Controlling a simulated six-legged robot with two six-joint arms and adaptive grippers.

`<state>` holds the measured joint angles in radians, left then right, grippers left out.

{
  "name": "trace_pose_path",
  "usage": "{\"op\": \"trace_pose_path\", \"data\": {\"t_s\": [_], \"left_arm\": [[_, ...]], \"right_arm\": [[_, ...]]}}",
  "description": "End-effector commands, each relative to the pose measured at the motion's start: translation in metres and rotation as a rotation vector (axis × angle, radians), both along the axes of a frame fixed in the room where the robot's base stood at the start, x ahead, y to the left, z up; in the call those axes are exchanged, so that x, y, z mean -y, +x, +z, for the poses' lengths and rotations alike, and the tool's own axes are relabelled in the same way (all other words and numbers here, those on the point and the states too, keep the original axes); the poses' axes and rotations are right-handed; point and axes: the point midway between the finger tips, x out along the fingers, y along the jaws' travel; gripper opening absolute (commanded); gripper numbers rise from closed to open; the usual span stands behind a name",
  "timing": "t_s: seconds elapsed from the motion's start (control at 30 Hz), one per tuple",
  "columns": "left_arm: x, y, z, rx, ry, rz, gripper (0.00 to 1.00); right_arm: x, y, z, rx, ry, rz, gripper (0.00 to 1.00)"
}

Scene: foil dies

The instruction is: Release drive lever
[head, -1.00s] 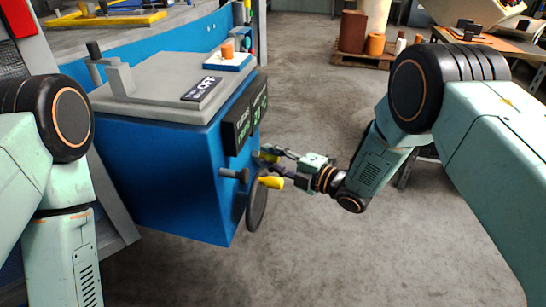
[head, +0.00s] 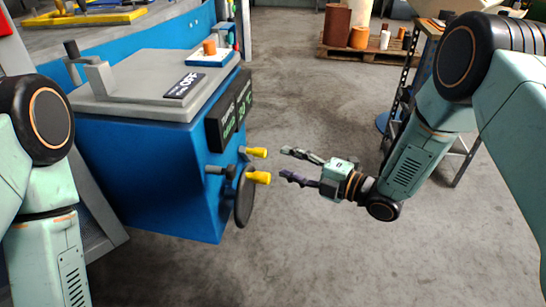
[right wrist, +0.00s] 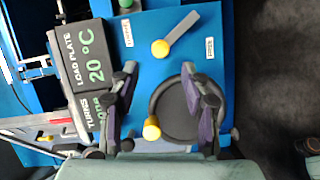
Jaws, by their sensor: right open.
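The drive lever, a short grey bar (right wrist: 181,29) with a yellow knob (head: 257,152), is on the blue machine's right side face. I take it to be the farther of two yellow knobs; it also shows near the top of the right wrist view (right wrist: 160,48). My right gripper (head: 283,162) is open and empty, with a clear gap between its fingertips and the knobs. In the right wrist view its fingers (right wrist: 159,68) spread either side of the lever knob's line. My left gripper is out of view; only my left arm shows.
A black handwheel (head: 244,197) with its own yellow knob (head: 260,177) is beside the lever, nearer me. A dark display (head: 229,110) is above. An OFF plate (head: 184,86) lies on the machine top. A pallet (head: 364,53) stands behind; the floor between is clear.

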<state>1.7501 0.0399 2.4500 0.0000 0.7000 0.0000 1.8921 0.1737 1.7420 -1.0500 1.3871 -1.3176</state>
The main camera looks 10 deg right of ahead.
Motion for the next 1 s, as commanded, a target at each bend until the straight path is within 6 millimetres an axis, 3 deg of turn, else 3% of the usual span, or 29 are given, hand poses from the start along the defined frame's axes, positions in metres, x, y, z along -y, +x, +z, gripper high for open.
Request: {"op": "trace_pose_path", "data": {"t_s": [0.2, 0.57, 0.77, 0.87, 1.0], "left_arm": [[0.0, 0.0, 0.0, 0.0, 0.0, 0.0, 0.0], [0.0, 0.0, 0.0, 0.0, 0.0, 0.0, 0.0], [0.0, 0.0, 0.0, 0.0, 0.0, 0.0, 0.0], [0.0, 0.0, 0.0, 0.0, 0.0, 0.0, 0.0], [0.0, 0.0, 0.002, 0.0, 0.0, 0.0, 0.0]], "right_arm": [[0.019, -0.015, 0.001, -0.001, -0.001, -0.002, 0.47], [0.022, -0.019, 0.001, 0.0, -0.001, 0.001, 0.47], [0.022, -0.018, -0.002, -0.067, 0.036, -0.009, 0.31], [0.03, -0.014, -0.014, -0.216, 0.1, -0.077, 0.22], [0.046, -0.023, -0.048, -0.537, 0.233, -0.267, 0.1]]}}
